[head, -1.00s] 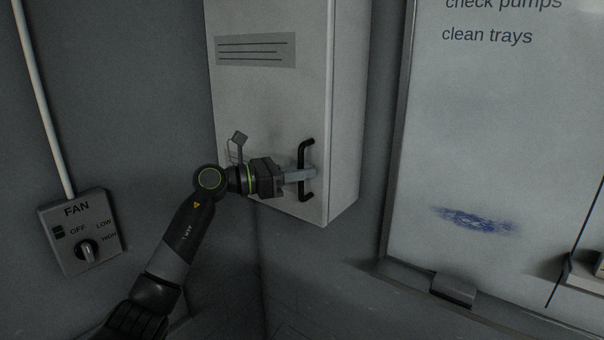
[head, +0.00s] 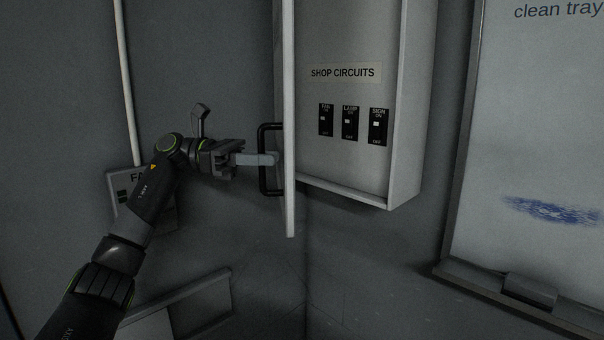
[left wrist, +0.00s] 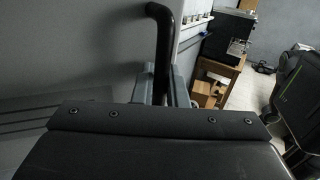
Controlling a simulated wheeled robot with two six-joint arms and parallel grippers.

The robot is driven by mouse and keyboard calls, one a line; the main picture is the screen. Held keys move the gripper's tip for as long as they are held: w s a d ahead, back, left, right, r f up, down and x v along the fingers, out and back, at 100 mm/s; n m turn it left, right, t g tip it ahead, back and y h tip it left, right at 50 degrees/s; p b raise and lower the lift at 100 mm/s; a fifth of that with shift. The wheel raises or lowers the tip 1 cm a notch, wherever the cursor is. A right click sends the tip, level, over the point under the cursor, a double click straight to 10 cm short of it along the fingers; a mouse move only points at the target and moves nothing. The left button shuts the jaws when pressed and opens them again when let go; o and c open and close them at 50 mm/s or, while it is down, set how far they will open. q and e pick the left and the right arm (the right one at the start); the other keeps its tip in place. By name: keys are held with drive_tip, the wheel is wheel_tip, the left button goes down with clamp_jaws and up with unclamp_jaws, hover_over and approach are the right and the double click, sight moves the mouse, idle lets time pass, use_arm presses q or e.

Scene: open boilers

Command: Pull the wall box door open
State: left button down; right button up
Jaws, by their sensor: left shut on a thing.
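The wall box (head: 412,110) hangs on the grey wall right of centre in the head view. Its door (head: 289,205) stands swung out, seen nearly edge-on, with the inside in view. A black bar handle (head: 263,183) is on the door's outer face. My left gripper (head: 268,159) is shut on this handle, its fingers reaching in from the left. In the left wrist view the handle (left wrist: 161,45) rises from between the fingers, beside the pale door face (left wrist: 90,45). My right gripper is not in view.
Inside the box are several black switches (head: 350,124) under a "SHOP CIRCUITS" label (head: 345,73). A fan control (head: 122,212) is partly behind my left arm. A whiteboard (head: 545,120) with a ledge (head: 480,288) is at the right.

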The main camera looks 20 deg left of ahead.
use_arm(q)
drive_tip(key=v, duration=0.6)
drive_tip(key=shift+s+b, duration=0.4)
drive_tip(key=c, duration=1.8)
unclamp_jaws()
drive_tip(key=shift+d, duration=0.1)
wheel_tip(320, 180, up, 10)
